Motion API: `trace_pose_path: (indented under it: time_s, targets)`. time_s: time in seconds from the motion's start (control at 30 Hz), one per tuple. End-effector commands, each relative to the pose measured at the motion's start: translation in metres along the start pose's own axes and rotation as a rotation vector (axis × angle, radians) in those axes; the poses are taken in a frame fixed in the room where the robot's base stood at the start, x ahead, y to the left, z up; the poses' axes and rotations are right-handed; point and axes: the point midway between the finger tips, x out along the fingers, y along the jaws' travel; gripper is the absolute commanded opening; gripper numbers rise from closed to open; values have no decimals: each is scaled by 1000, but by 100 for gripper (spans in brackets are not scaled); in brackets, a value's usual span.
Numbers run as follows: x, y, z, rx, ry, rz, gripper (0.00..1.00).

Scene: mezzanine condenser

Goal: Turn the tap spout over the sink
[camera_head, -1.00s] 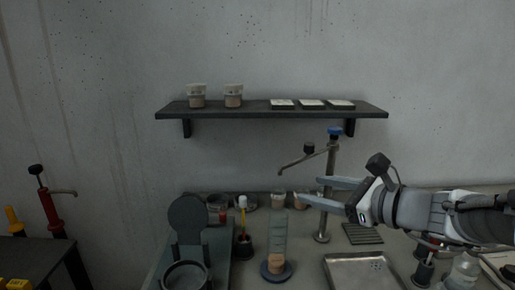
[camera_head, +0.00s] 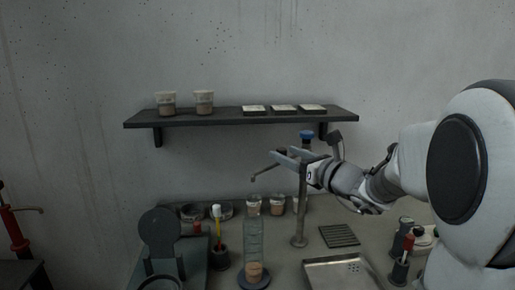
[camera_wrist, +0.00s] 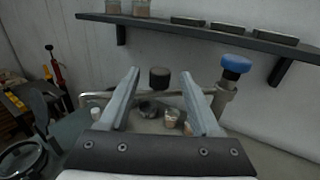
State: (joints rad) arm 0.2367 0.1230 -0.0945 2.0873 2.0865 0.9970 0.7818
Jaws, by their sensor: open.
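The metal tap (camera_head: 299,218) stands upright behind the sink, with a blue cap (camera_head: 306,136) on top. Its spout (camera_head: 262,174) points left, away from the sink (camera_head: 340,262), a shallow metal basin at the front. My gripper (camera_head: 283,155) is open at the height of the spout and partly hides it and a dark knob. In the wrist view, the dark knob (camera_wrist: 160,77) shows between the two fingers, with the spout (camera_wrist: 95,96) running across beyond them. The blue cap (camera_wrist: 236,64) is right of the right finger. Contact with the spout cannot be told.
A wall shelf (camera_head: 235,118) with jars and flat boxes hangs above and behind the tap. A slatted drain mat (camera_head: 339,236) and bottles are to the right.

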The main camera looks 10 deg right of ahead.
Motion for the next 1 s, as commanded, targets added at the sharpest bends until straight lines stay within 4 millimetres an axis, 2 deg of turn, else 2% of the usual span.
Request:
trace_pose_path:
  time_s: [0.1, 0.3, 0.43, 0.7, 0.77, 1.0]
  targets:
    - [25, 0, 0, 0, 1, 2, 64]
    - [50, 0, 0, 0, 0, 1, 64]
    - [57, 0, 0, 0, 0, 0, 64]
    - [58, 0, 0, -1, 0, 0, 64]
    - [58, 0, 0, -1, 0, 0, 55]
    - [57, 0, 0, -1, 0, 0, 12]
